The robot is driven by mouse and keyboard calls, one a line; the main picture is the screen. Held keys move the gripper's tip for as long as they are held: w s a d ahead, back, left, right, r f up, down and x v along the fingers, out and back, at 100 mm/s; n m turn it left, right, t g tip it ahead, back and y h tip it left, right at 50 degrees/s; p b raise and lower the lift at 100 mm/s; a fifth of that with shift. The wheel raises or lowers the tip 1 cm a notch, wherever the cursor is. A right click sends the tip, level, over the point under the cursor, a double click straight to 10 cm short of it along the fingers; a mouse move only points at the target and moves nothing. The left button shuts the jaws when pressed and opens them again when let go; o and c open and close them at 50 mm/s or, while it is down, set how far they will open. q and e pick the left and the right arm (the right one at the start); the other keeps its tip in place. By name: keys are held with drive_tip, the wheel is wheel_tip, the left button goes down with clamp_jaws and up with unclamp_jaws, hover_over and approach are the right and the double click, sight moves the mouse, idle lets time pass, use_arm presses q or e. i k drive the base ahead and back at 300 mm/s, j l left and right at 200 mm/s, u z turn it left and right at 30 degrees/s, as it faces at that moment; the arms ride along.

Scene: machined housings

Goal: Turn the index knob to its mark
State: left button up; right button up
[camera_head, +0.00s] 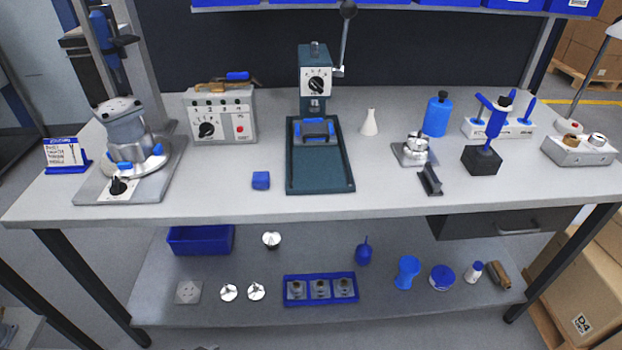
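Three black knobs show, and I cannot tell for sure which is the index knob. One knob (317,85) sits on a white marked dial on the head of the dark green press (322,172). Another knob (206,129) is on the front of the grey control box (235,105), below numbered marks. A third knob (118,186) is on the base plate of the column machine (130,130) at the left. The pointer directions are too small to read surely. Neither of my grippers is in view, and nothing touches the knobs.
The grey bench (230,205) has clear room along its front. A blue block (261,180) lies left of the press. The press lever (344,40) rises high.

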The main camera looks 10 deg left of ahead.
sight(118, 188)
drive_tip(key=u, duration=1.4)
drive_tip(key=z, duration=1.4)
drive_tip(key=i+u, duration=0.1)
drive_tip(key=u, duration=0.4)
drive_tip(key=i+j+u, duration=0.1)
drive_tip(key=u, duration=0.35)
drive_tip(key=i+u, duration=0.15)
drive_tip(key=u, duration=0.35)
